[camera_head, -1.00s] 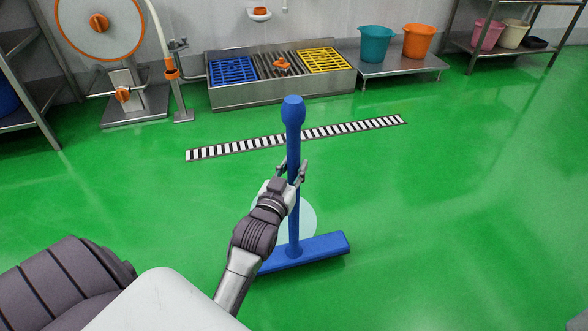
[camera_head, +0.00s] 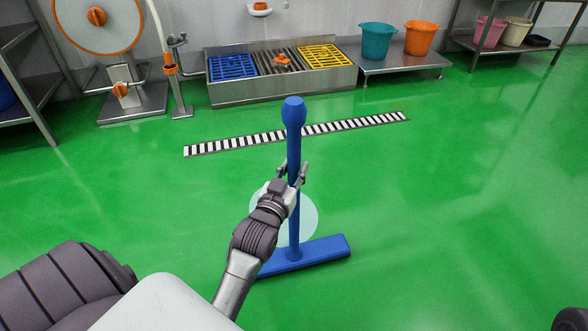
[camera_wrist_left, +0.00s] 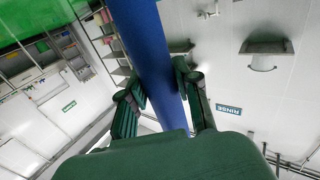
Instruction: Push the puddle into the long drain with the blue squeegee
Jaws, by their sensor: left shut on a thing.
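My left gripper (camera_head: 291,178) is shut on the upright handle of the blue squeegee (camera_head: 318,250). In the left wrist view the blue handle (camera_wrist_left: 150,50) runs between the two fingers (camera_wrist_left: 160,100). The squeegee's wide head rests on or just above the green floor. The pale puddle (camera_head: 308,218) lies just beyond the head, partly hidden by the handle and my gripper. The long drain (camera_head: 235,143), a slanted strip with black and white bars, lies farther away, beyond the puddle. My right gripper is not in view.
Bare green floor (camera_head: 430,210) lies between the puddle and the drain and to the right. Behind the drain stand a steel basin with coloured grates (camera_head: 280,90), a bench with teal (camera_head: 377,40) and orange (camera_head: 419,40) buckets, and a wheeled orange-and-white unit (camera_head: 100,25).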

